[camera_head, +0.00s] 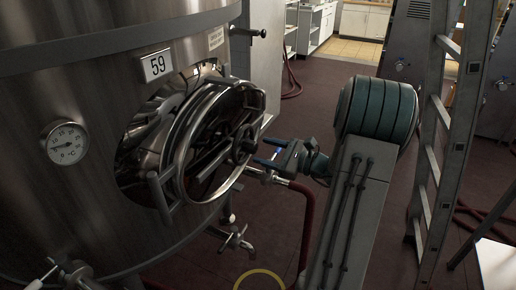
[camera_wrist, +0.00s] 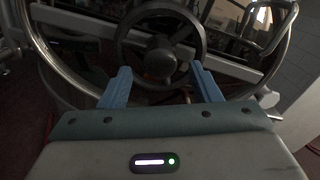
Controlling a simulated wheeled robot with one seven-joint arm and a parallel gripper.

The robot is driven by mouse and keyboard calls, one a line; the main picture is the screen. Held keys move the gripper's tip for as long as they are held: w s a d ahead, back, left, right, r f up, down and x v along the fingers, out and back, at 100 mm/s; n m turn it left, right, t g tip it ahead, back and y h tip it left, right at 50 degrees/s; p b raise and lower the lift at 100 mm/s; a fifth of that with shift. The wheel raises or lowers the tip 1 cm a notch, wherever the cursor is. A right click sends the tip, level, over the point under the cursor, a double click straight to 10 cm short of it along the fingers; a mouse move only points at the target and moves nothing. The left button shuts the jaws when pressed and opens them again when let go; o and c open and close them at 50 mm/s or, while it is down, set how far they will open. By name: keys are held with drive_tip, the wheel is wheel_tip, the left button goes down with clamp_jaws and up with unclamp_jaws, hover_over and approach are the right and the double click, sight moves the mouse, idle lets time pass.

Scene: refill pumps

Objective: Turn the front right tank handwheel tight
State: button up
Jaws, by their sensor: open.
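The handwheel (camera_head: 243,146) is a small dark wheel at the middle of the round hatch door (camera_head: 181,160) on the steel tank (camera_head: 92,189). In the wrist view the handwheel (camera_wrist: 160,58) shows face on, with a dark hub and spokes. My gripper (camera_head: 266,150) is open, its two blue fingers pointing at the wheel from the right. In the wrist view my gripper (camera_wrist: 158,80) has one finger at each side of the wheel's lower part. Whether the fingertips touch the rim I cannot tell.
A red hose (camera_head: 306,225) hangs from a valve below the hatch. Another valve (camera_head: 236,240) sticks out lower down. A metal ladder (camera_head: 433,150) stands at the right. A number plate 59 (camera_head: 157,65) and a dial thermometer (camera_head: 66,143) are on the tank.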

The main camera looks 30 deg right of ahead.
sight(257, 149)
drive_tip(key=shift+x, duration=1.55)
drive_tip(key=shift+c, duration=0.4)
clamp_jaws()
